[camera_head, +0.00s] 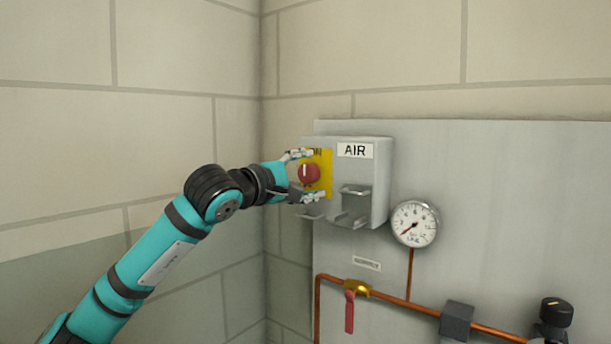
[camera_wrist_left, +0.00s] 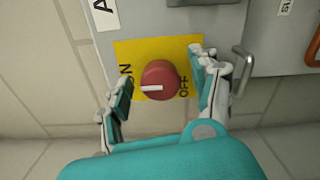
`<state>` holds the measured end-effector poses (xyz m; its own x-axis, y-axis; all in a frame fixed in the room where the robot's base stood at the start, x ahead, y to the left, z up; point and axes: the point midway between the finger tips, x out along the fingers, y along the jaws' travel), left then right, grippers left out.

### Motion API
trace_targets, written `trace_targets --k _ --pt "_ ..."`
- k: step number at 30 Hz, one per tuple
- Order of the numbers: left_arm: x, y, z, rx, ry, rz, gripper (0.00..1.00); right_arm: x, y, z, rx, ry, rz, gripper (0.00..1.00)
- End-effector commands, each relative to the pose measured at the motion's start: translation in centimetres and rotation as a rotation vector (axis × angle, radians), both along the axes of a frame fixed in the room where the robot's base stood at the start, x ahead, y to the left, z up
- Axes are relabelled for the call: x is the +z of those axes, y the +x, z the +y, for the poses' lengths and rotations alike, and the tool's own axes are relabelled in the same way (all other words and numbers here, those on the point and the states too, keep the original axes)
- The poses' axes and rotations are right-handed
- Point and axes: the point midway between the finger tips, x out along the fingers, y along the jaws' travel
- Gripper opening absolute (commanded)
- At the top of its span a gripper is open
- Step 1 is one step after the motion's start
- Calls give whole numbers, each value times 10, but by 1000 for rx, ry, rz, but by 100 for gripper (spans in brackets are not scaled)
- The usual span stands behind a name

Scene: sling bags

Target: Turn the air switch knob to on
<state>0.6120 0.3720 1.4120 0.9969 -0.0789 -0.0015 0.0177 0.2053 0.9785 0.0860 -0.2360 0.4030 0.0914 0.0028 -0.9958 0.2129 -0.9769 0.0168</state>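The air switch is a round red knob (camera_head: 309,173) on a yellow plate (camera_head: 327,172) on the side of the grey AIR box. In the left wrist view the knob (camera_wrist_left: 160,73) shows a white mark on its left part, toward the ON lettering. The OFF lettering is on the opposite side, and the ON lettering is partly hidden by a finger. My left gripper (camera_head: 306,175) is open around the knob, one finger above and one below. In the left wrist view the fingers (camera_wrist_left: 160,80) stand either side of it with visible gaps. My right gripper is not in view.
The grey box (camera_head: 377,185) has metal brackets on its front and lower edge, close to the lower finger. A pressure gauge (camera_head: 415,223), copper pipe (camera_head: 411,275) and red-handled valve (camera_head: 350,310) are right and below. A block wall (camera_head: 165,130) stands left, with free room before it.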

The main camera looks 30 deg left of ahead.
Motion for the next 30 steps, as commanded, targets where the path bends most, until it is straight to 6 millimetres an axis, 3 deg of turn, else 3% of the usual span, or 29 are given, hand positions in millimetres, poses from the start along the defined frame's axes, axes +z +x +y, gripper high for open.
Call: trace_targets --k 10,22,30 --pt "1 -11 3 4 0 -2 62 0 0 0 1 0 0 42" --pt "-1 -90 8 6 8 4 62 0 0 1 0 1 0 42" --pt "0 -112 11 7 4 -2 62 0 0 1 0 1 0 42"
